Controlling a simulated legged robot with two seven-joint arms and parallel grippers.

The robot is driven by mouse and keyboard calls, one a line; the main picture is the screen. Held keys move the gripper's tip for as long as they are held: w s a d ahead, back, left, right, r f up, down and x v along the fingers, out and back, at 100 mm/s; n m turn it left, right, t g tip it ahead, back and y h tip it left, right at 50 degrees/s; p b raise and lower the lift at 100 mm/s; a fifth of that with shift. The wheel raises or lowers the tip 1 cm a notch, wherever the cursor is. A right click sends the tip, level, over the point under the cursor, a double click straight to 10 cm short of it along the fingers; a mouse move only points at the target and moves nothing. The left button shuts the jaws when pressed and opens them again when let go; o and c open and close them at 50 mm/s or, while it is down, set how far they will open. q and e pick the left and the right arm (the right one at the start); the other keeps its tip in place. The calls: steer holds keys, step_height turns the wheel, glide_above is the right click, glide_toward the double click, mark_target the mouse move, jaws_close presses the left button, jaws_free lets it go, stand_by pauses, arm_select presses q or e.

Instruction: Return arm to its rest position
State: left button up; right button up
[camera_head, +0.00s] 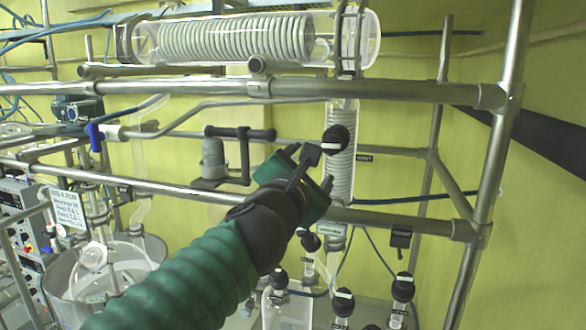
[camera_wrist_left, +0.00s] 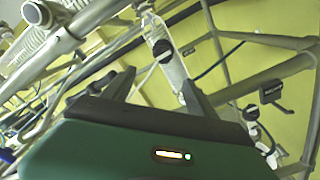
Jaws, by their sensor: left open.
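My left arm (camera_head: 195,275), in a green ribbed sleeve, reaches up from the bottom left of the head view. Its gripper (camera_head: 311,168) is at the middle of the picture, in front of the metal frame. In the left wrist view the two dark fingers of this gripper (camera_wrist_left: 158,90) stand apart with nothing between them. The knob also shows beyond the fingers in the left wrist view (camera_wrist_left: 161,48); I cannot tell the gap exactly. My right gripper is not in view.
A grey clamp fitting (camera_head: 213,160) is left of the gripper. Several black-capped valves (camera_head: 343,302) stand below right. A large glass vessel (camera_head: 118,268) is at lower left. Open space lies before the yellow wall.

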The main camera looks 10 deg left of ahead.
arm_select(q)
steer(key=s+a+f+n+g+y+b, duration=0.1)
steer(key=a+f+n+g+b, duration=0.15)
steer(key=f+n+b, duration=0.95)
steer(key=s+a+f+n+g+p, duration=0.1)
steer(key=a+f+n+g, duration=0.2)
steer(key=f, duration=1.9)
steer(key=s+a+f+n+g+y+b, duration=0.1)
steer(key=f+n+g+b, duration=0.2)
steer(key=f+n+b, duration=0.95)
steer(key=s+f+n+g+b, duration=0.1)
steer(key=s+f+n, duration=0.4)
steer(key=f, duration=0.6)
steer(key=s+f+n+g+b, duration=0.2)
steer(key=s+f+n, duration=0.4)
steer(key=f, duration=0.6)
steer(key=s+a+f+n+g+h+b, duration=0.1)
steer(key=s+f+n+g, duration=0.3)
steer(key=s+f, duration=0.5)
step_height(320, 180, down, 3)
steer(key=shift+f+n, duration=0.15)
steer(key=shift+n, duration=1.1)
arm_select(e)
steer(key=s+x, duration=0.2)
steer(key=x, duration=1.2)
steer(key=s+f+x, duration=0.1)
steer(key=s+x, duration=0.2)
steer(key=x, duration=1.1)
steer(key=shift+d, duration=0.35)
